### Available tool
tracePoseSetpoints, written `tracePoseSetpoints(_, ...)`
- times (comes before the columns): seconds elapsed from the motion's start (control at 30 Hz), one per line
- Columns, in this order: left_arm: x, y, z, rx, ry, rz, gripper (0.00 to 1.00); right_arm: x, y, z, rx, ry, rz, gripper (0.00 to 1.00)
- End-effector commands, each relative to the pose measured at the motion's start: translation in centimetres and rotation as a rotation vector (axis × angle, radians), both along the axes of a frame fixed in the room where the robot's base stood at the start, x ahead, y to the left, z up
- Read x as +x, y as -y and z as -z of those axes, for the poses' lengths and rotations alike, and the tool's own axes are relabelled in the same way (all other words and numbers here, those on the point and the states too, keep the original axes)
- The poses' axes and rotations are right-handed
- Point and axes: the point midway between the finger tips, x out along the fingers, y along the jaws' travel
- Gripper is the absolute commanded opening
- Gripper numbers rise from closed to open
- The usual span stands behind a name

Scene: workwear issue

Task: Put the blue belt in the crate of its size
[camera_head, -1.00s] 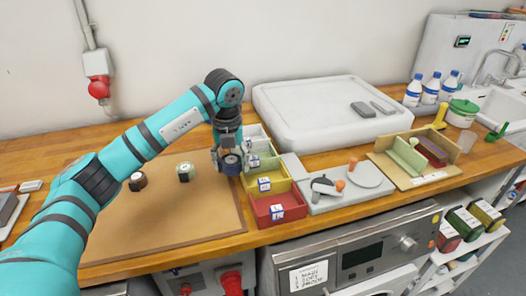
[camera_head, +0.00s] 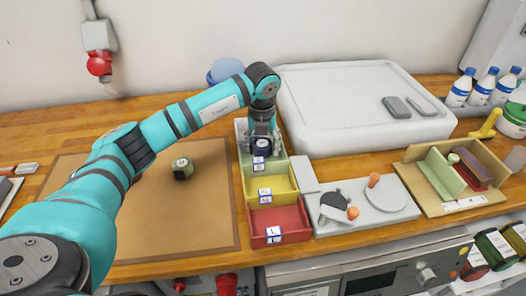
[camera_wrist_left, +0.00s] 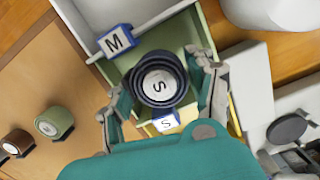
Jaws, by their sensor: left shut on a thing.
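My left gripper (camera_head: 262,140) is shut on the blue belt (camera_head: 261,147), a dark blue roll. In the left wrist view the belt (camera_wrist_left: 158,84) shows a white S on its end, between the two fingers (camera_wrist_left: 160,92). It is over the green crate (camera_head: 276,163), whose tag (camera_wrist_left: 166,123) also reads S. How far it is above the crate's floor I cannot tell. Behind is a pale grey crate (camera_head: 241,127); its tag (camera_wrist_left: 115,41) reads M. In front are a yellow crate (camera_head: 272,183) and a red crate (camera_head: 278,217) tagged L. My right gripper is not in view.
A rolled green belt (camera_head: 182,168) marked M stands on the brown mat (camera_head: 200,215); a brown one (camera_wrist_left: 18,143) shows in the wrist view. A large white tray (camera_head: 350,90) and a grey board (camera_head: 385,220) lie right of the crates.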

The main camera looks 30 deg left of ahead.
Motion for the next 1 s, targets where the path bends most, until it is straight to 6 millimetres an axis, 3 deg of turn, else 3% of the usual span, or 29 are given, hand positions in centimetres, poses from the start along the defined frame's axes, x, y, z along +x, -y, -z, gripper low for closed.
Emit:
tracePoseSetpoints(0.3, -0.1, 0.0, 3.6, 0.001, -0.003, 0.001, 0.15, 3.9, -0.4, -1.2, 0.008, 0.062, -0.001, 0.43)
tracePoseSetpoints(0.63, 0.0, 0.0, 4.1, 0.001, 0.0, 0.001, 0.15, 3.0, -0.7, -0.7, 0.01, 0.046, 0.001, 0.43)
tracePoseSetpoints(0.67, 0.0, 0.0, 4.1, 0.001, 0.0, 0.001, 0.6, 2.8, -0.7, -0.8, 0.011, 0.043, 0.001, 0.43)
tracePoseSetpoints(0.83, 0.0, 0.0, 4.0, 0.001, 0.0, 0.0, 0.8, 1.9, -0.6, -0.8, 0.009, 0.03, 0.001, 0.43)
tracePoseSetpoints(1.0, 0.0, 0.0, 4.0, 0.001, 0.0, 0.0, 0.8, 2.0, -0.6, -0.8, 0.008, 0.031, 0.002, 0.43)
